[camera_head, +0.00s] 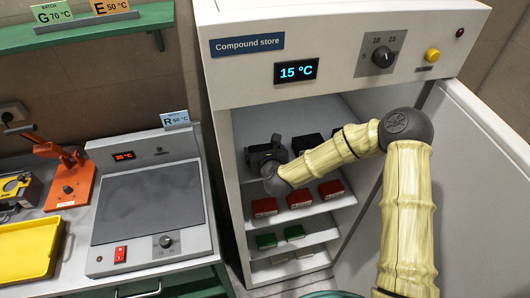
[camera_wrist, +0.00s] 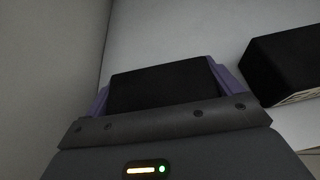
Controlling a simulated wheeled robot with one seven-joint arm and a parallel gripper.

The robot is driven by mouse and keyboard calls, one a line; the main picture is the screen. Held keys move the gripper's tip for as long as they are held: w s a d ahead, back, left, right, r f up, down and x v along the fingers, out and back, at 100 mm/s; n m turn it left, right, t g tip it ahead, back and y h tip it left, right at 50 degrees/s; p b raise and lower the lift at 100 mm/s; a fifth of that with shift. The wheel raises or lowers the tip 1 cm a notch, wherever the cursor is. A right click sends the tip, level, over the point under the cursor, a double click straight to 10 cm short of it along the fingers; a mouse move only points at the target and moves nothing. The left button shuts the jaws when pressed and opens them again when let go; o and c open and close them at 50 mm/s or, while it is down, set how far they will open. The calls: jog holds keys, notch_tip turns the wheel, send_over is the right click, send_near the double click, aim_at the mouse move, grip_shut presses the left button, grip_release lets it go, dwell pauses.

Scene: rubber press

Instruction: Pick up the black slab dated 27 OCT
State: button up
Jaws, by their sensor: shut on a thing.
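My gripper (camera_head: 262,155) reaches into the open compound store (camera_head: 243,140) at its upper black-slab shelf. In the wrist view, my gripper (camera_wrist: 160,90) is shut on a black slab (camera_wrist: 165,86), with a purple finger on each side of it. The slab's label is not visible, so I cannot read its date. Another black slab (camera_wrist: 290,65) lies to the right, apart from the gripper, with a pale label edge partly showing. In the head view, black slabs (camera_head: 305,143) stand on the same shelf, partly behind my arm.
Red slabs (camera_head: 299,199) and green slabs (camera_head: 267,241) sit on lower shelves. The store's open door (camera_head: 480,190) is at the right, close to my arm. The store's left wall (camera_wrist: 50,70) is near the gripper. A hot plate (camera_head: 150,205) stands left of the store.

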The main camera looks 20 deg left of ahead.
aim_at(264, 146)
notch_tip(264, 146, up, 10)
jog(key=b, duration=0.3)
dwell(0.7)
